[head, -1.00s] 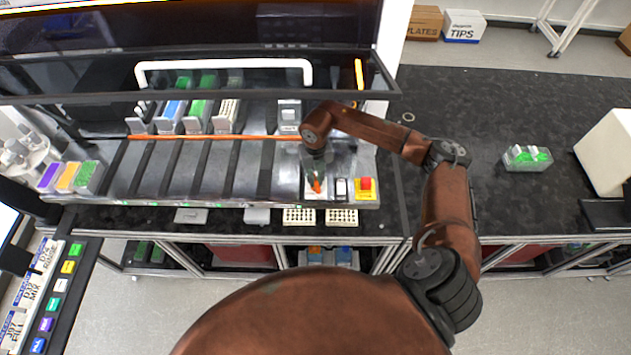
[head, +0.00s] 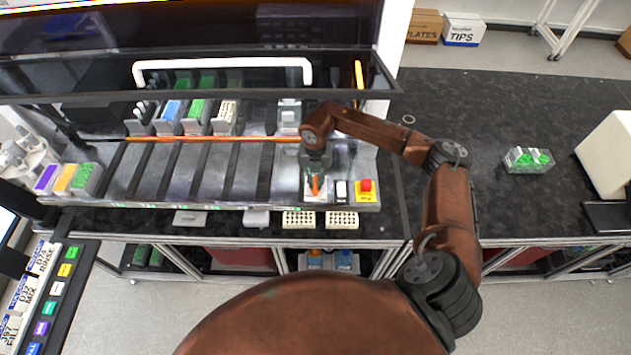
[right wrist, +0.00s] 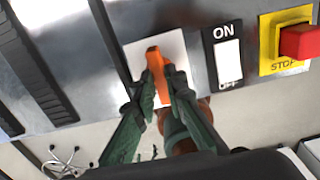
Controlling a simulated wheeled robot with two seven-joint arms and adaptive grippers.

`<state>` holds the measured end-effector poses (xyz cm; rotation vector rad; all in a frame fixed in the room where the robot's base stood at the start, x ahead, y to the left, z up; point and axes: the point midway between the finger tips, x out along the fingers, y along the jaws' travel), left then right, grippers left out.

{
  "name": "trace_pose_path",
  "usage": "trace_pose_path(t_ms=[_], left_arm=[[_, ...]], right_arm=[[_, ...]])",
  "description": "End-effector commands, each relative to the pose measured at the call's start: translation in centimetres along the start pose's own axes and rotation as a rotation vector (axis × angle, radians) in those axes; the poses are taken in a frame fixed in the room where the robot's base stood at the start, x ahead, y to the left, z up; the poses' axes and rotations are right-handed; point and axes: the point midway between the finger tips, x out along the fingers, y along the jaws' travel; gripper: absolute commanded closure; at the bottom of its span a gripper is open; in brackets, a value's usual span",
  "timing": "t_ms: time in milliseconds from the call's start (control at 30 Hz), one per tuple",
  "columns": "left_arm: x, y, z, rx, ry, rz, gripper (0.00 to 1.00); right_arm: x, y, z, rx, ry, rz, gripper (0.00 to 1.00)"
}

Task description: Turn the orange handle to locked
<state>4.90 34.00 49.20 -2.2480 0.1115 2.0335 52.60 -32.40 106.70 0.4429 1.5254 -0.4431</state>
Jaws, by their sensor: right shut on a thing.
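The orange handle (head: 315,186) sits on a white square plate (right wrist: 181,49) on the machine's front panel. In the head view it points nearly straight toward the front edge. In the right wrist view the orange handle (right wrist: 155,66) stands out between the two green fingers. My right gripper (right wrist: 157,98) is shut on it, one finger on each side. In the head view my right gripper (head: 315,168) is above the handle and partly covers it. No lock marking can be read. My left gripper is not in view.
Right of the handle are a white ON/OFF switch (right wrist: 228,59) and a red stop button (right wrist: 300,41) on a yellow plate. Racks with colored tubes (head: 197,112) stand in lanes to the left. A glass hood edge (head: 220,95) crosses behind the gripper.

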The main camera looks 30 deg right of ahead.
Motion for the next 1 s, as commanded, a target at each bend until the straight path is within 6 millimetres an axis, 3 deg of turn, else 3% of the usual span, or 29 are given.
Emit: trace_pose_path(t_ms=[100,133,367,667,1000], left_arm=[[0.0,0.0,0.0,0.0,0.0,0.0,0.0],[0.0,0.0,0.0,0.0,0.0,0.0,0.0],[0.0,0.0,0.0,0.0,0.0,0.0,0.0],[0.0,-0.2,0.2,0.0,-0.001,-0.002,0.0],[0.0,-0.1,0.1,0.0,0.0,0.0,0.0]], right_arm=[[-0.1,0.0,0.1,0.003,-0.003,0.001,1.0],[-0.1,0.0,0.1,0.003,-0.003,0.001,0.86],[-0.1,0.0,0.1,0.001,-0.001,0.001,0.71],[-0.2,0.0,0.1,0.0,-0.001,0.001,0.71],[-5.2,0.0,0.1,0.0,-0.003,0.002,0.71]])
